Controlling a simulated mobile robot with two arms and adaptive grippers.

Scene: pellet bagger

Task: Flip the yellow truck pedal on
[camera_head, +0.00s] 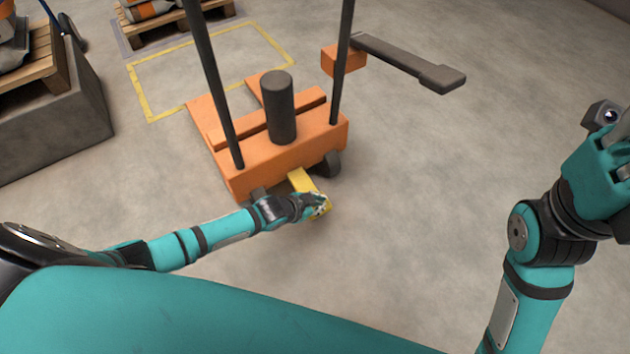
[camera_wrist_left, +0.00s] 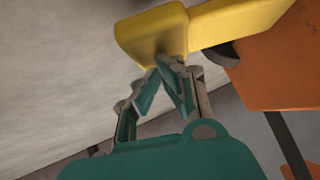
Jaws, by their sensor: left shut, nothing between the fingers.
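The yellow pedal (camera_head: 301,179) sticks out low from the near side of the orange pallet truck (camera_head: 285,150). My left gripper (camera_head: 319,207) is at the pedal's outer end. In the left wrist view, my left gripper (camera_wrist_left: 165,62) is shut with nothing between its fingers. Its fingertips meet right at the yellow pedal's (camera_wrist_left: 150,33) wide end, apparently touching it; exact contact is hard to tell. The pedal's outer end is partly hidden by the gripper in the head view. My right gripper (camera_head: 617,145) is at the right edge, partly cut off, its fingers unclear.
The truck has two dark uprights, a dark cylinder (camera_head: 279,108) and a dark handle bar (camera_head: 410,62) reaching right. A yellow floor outline (camera_head: 150,121) lies behind it. Loaded pallets (camera_head: 40,75) stand at the back left. The floor right of the truck is clear.

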